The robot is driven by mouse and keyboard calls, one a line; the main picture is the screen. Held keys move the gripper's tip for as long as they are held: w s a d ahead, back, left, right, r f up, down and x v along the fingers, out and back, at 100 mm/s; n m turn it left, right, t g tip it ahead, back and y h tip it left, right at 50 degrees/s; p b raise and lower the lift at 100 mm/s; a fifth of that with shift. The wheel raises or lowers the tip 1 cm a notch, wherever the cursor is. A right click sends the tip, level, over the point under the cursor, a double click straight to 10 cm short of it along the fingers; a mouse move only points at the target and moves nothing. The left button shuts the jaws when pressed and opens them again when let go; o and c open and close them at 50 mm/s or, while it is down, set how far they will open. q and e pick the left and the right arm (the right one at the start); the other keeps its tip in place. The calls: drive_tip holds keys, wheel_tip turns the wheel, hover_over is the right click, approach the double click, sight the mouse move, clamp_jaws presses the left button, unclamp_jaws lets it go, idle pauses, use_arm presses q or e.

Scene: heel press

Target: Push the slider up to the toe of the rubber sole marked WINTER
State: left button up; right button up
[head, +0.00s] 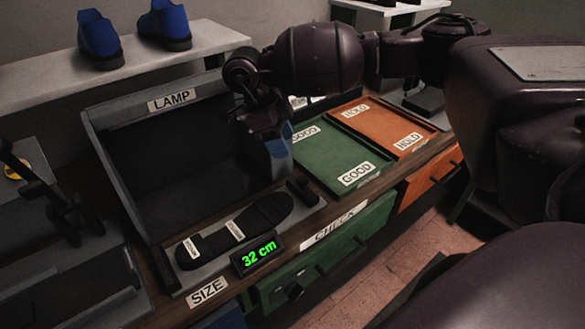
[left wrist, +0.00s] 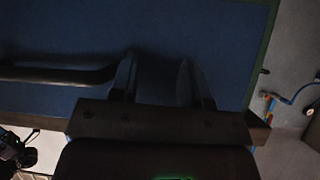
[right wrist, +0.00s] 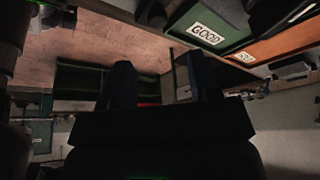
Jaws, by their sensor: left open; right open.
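A dark rubber sole (head: 262,215) lies on the grey SIZE gauge (head: 188,278) on the bench. Two small pale labels sit on the sole, too small to read. The small dark slider (head: 303,191) stands on the gauge just beyond the sole's upper-right end; I cannot tell whether they touch. The display (head: 257,253) reads 32 cm in green. My right gripper (head: 281,158) is above and behind the slider, apart from it; its open, empty fingers also show in the right wrist view (right wrist: 160,82). My left gripper (left wrist: 158,82) is open and empty before a blue panel, outside the head view.
The dark LAMP bin (head: 160,150) stands behind the gauge. Green GOOD (head: 335,165) and orange HOLD (head: 400,125) trays lie to the right. Blue shoes (head: 100,40) stand on a shelf. A green CHECK drawer front (head: 325,260) is below the bench edge.

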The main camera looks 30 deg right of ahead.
sight(301, 178)
drive_tip(key=x, duration=0.9)
drive_tip(key=shift+s+a, duration=0.1)
drive_tip(key=shift+s, duration=0.05)
use_arm(q)
drive_tip(key=shift+s+f, duration=0.35)
drive_tip(key=shift+s, duration=0.3)
use_arm(e)
drive_tip(key=shift+x, duration=0.8)
drive_tip(key=shift+a, duration=0.1)
drive_tip(key=c, duration=0.7)
